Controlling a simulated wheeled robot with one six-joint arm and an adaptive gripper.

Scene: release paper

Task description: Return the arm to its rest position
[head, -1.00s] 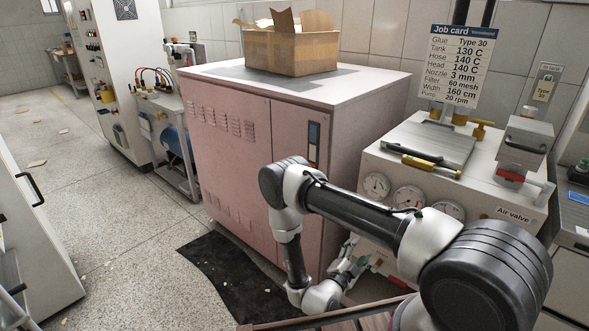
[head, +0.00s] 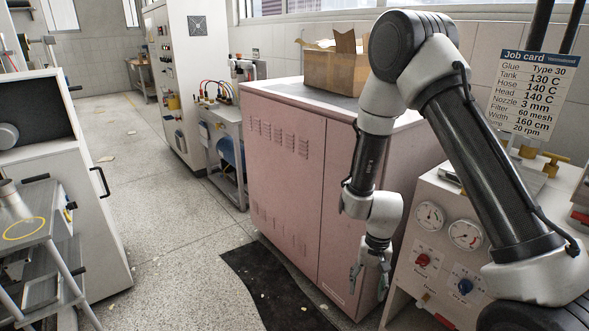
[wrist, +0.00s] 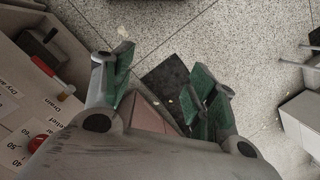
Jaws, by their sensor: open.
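My gripper (head: 370,275) hangs low in the head view, pointing down, in front of the right door of the pink cabinet (head: 285,180). In the wrist view my gripper (wrist: 155,95) has its green-padded fingers spread apart, with nothing between them. The speckled floor and the black mat (wrist: 165,80) show beyond the fingers. My arm is raised and bent, with its elbow high in front of the cardboard box (head: 330,68) and the cabinet's right side.
A gauge panel (head: 450,240) with red and blue knobs stands close right of my gripper, and a job card (head: 530,92) hangs above it. The black mat (head: 270,290) lies on the floor. A grey step stand (head: 40,240) is at the left. Open floor (head: 165,230) lies between.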

